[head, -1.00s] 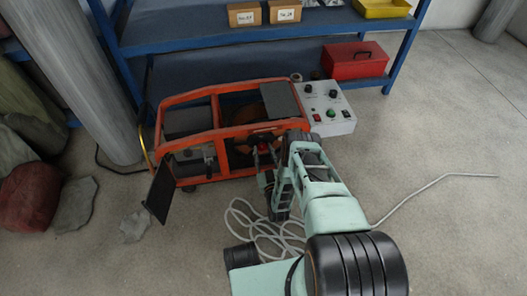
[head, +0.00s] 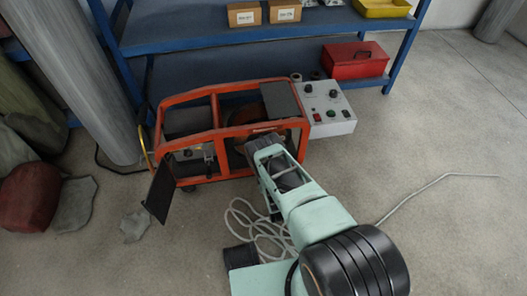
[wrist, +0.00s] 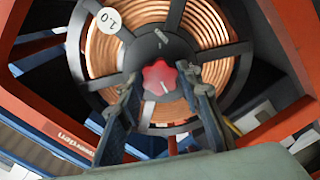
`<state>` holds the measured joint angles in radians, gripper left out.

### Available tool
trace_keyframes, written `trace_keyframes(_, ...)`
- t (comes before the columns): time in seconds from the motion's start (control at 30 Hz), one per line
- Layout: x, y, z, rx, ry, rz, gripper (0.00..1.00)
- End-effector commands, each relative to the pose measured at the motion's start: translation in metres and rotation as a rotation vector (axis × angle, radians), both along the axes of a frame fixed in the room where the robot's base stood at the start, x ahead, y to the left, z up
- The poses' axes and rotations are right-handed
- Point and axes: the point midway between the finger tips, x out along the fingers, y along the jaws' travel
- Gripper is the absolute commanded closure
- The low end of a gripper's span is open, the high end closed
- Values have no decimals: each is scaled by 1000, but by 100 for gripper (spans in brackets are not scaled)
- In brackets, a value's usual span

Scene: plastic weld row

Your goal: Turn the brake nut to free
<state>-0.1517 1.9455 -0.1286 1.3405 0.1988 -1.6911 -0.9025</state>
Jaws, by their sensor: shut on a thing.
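The brake nut (wrist: 158,77) is a red lobed knob with a white mark at the centre of a dark spoked reel (wrist: 130,65) wound with copper-coloured wire. The reel's hub carries a small white mark above the nut. My gripper (wrist: 157,84) has one dark finger on each side of the nut and is shut on it. In the head view the reel (head: 236,141) sits inside the orange frame (head: 225,178). There my wrist hides the nut and the fingertips.
A grey control box (head: 330,110) adjoins the frame's right side. A dark panel (head: 160,192) stands out at its front left. A pale cable (head: 262,232) lies coiled on the floor. A blue shelf (head: 240,35) with a red toolbox (head: 354,61) stands behind.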

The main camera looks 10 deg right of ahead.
Motion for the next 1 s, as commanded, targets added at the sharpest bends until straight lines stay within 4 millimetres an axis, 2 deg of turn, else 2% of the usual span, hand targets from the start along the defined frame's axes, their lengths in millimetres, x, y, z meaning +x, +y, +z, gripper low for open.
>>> trace_keyframes(1.0, 2, 1, 2, -924, -4, 0, 92)
